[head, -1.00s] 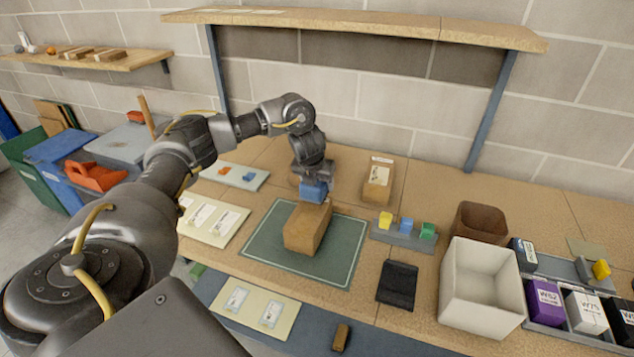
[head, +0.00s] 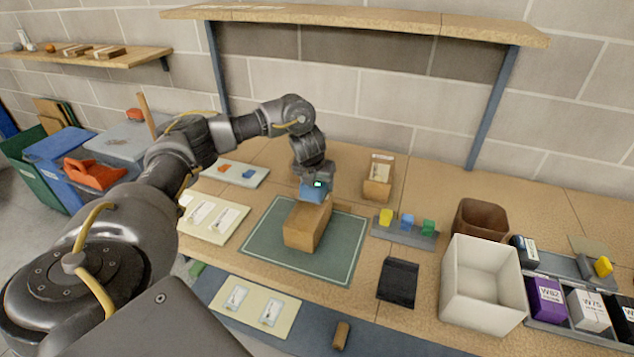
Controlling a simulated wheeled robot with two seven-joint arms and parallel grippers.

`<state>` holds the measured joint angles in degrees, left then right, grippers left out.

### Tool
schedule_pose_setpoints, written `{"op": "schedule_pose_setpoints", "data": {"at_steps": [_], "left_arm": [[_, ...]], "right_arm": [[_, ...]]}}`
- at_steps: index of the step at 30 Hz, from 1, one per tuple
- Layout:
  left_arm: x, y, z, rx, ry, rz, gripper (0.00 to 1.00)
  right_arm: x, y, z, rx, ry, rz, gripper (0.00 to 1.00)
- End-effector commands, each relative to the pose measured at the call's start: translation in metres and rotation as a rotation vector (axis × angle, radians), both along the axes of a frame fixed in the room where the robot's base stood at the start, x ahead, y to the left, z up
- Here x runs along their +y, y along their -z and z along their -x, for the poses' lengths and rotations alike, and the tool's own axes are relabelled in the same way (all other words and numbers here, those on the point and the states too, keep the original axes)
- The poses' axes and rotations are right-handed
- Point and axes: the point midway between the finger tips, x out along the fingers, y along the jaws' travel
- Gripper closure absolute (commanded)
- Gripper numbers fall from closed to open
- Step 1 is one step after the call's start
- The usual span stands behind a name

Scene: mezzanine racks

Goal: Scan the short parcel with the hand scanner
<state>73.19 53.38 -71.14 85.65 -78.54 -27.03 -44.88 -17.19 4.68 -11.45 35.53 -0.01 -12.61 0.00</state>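A brown cardboard parcel (head: 305,228) lies on the green mat (head: 345,250) in the middle of the bench. A second, smaller brown parcel (head: 376,190) with a white label on top stands behind it to the right. My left gripper (head: 312,175) is over the far end of the mat parcel, shut on the blue hand scanner (head: 312,192); its fingers are mostly hidden. A small green light shows on the scanner. The scanner is right at the parcel's far top edge; I cannot tell whether they touch. My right gripper is not in view.
A rail with yellow, blue and green blocks (head: 405,226), a black flat item (head: 398,282), a white open bin (head: 483,288) and a brown bin (head: 481,220) stand right of the mat. Label cards (head: 213,217) lie left. A shelf (head: 360,20) overhangs the back.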

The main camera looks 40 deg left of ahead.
Motion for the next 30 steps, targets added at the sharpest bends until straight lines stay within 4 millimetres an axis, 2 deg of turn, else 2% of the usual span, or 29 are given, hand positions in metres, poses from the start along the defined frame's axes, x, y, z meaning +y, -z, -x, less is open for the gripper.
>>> {"op": "schedule_pose_setpoints", "data": {"at_steps": [8,30], "left_arm": [[0.000,-0.006,0.000,0.000,0.000,0.001,0.69],[0.000,-0.071,0.000,0.000,0.000,0.000,0.69]], "right_arm": [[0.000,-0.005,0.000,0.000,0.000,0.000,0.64],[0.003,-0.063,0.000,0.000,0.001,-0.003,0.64]]}}
